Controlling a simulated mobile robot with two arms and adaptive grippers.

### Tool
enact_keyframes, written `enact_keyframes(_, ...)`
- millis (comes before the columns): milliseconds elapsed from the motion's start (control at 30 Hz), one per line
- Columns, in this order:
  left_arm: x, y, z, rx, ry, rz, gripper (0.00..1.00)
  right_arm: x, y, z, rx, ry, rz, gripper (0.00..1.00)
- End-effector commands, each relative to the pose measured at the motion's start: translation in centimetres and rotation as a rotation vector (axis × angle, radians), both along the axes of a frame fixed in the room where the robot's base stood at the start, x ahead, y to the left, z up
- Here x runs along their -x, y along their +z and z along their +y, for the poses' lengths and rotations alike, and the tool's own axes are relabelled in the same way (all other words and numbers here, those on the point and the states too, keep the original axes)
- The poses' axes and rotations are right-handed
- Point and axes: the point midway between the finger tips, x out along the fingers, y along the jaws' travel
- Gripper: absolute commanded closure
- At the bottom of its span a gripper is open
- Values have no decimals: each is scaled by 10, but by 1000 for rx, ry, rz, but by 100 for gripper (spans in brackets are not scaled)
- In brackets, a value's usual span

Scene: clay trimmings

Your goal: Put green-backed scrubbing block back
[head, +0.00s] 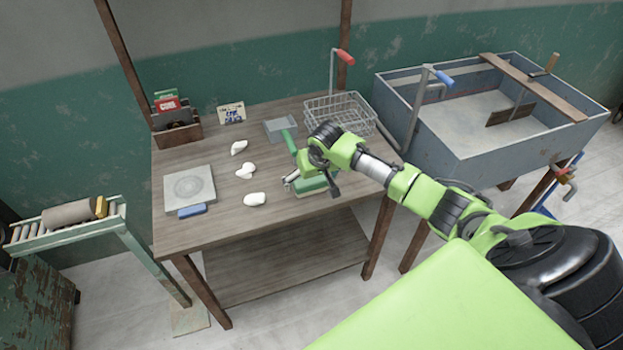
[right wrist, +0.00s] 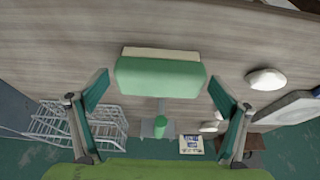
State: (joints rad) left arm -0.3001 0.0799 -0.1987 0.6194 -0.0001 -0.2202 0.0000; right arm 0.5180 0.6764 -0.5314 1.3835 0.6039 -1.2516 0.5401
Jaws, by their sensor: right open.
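The green-backed scrubbing block (head: 313,187) lies on the wooden table near its front right, partly hidden by my right gripper (head: 311,179). In the right wrist view, the block (right wrist: 160,77) has a green back and a cream layer along one long edge. It sits between the two spread fingers of my right gripper (right wrist: 160,82), with a gap on each side. My right gripper is open and holds nothing. A wire basket (head: 340,114) stands at the table's back right. My left gripper is in neither view.
Several white clay lumps (head: 255,199) lie left of the block. A grey pan (head: 279,129) and its green handle (head: 288,142) are behind it. A grey sink (head: 480,158) stands at right.

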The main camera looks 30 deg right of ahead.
Motion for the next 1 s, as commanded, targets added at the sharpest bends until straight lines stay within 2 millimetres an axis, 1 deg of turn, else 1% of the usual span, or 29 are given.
enact_keyframes(167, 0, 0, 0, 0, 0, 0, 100, 2, 9, 0, 1, 1, -2, 7)
enact_keyframes(267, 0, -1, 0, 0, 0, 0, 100, 6, 21, 1, 0, 1, -3, 7)
enact_keyframes(600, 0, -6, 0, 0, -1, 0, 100, 31, 82, 7, 1, 1, -3, 7)
enact_keyframes(700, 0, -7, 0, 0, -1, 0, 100, 37, 97, 9, 0, 0, -3, 7)
enact_keyframes(833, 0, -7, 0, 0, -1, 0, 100, 42, 109, 10, -1, 0, -1, 7)
enact_keyframes(1000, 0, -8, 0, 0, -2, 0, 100, 45, 114, 11, 0, 0, 0, 7)
